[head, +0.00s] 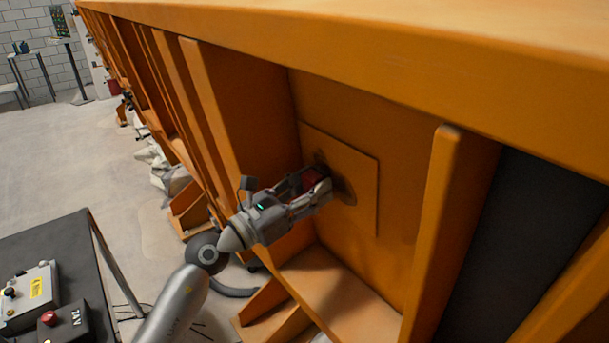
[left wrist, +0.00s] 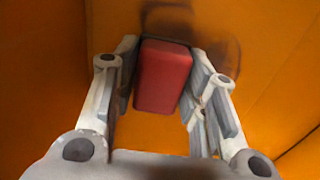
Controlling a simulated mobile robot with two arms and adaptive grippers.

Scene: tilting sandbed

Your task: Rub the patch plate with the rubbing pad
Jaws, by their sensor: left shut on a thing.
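The patch plate (head: 357,178) is a flat orange square on the orange wall panel, between two upright ribs. A dark smudge (head: 342,187) shows on it, partly hidden behind my gripper. My left gripper (head: 318,184) is at the plate, shut on the red rubbing pad (head: 311,180). In the left wrist view the pad (left wrist: 162,76) is a red block between both fingers, its far end at or close to the plate. Dark marks (left wrist: 215,45) show behind it. I cannot tell whether the pad touches the plate. My right gripper is not in view.
Orange ribs (head: 440,220) stand on both sides of the plate, with a ledge (head: 335,285) below and an overhanging top beam (head: 400,50) above. A dark table (head: 60,245) with control boxes stands at the lower left. Pale floor (head: 60,160) lies open at the left.

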